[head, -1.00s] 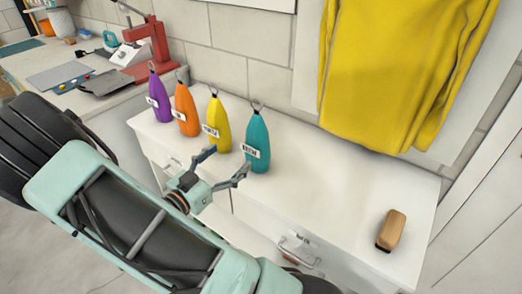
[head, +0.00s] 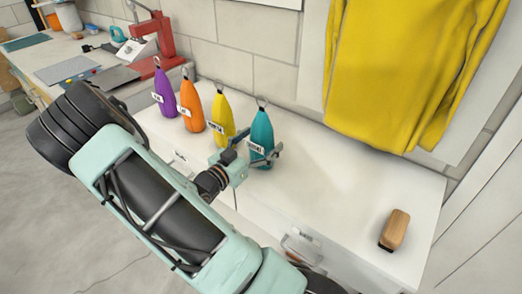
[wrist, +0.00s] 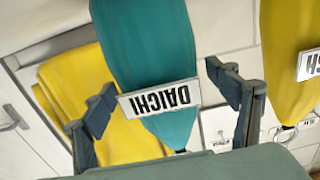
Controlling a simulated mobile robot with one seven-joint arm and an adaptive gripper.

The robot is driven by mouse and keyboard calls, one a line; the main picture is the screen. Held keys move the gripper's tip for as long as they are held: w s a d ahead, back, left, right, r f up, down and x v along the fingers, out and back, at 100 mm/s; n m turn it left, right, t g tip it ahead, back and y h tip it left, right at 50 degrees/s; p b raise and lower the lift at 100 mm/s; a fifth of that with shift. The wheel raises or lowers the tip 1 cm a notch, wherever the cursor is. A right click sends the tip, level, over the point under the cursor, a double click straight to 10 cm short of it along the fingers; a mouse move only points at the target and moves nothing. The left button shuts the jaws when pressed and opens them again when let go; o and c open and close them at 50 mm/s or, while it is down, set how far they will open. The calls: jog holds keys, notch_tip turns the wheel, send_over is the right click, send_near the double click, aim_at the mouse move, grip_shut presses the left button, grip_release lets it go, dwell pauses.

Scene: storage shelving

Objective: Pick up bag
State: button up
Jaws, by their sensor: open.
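A teal bag (head: 262,136) with a white name label and a ring on top stands on the white cabinet top. In the wrist view the teal bag (wrist: 150,60) hangs upside down in the picture, its label reading DAICHI. My gripper (head: 256,152) is at the teal bag, with its open fingers on either side of it. In the wrist view my gripper's fingers (wrist: 165,112) straddle the bag with gaps on both sides. A yellow bag (head: 222,116), an orange bag (head: 191,106) and a purple bag (head: 166,94) stand in a row to the left.
A wooden brush (head: 394,230) lies on the right of the white cabinet top (head: 330,190). A yellow cloth (head: 405,75) hangs on the wall behind. The yellow bag (wrist: 290,60) is close beside my gripper. A red press (head: 155,38) stands on the left bench.

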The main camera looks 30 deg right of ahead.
aim_at(257, 133)
jog(key=c, duration=1.6)
jog(key=shift+c, duration=0.2)
jog(key=shift+r, duration=0.15)
jog(key=shift+r, duration=0.25)
jog(key=r, duration=0.3)
jog(key=shift+s+a+r+p, duration=0.2)
jog(key=shift+s+r+p, duration=0.05)
jog(key=shift+p, duration=0.1)
jog(key=s+a+r+p, duration=0.2)
jog(key=s+a+r, duration=0.5)
jog(key=s, duration=0.4)
jog(key=shift+a+r, duration=0.3)
jog(key=shift+r, duration=0.6)
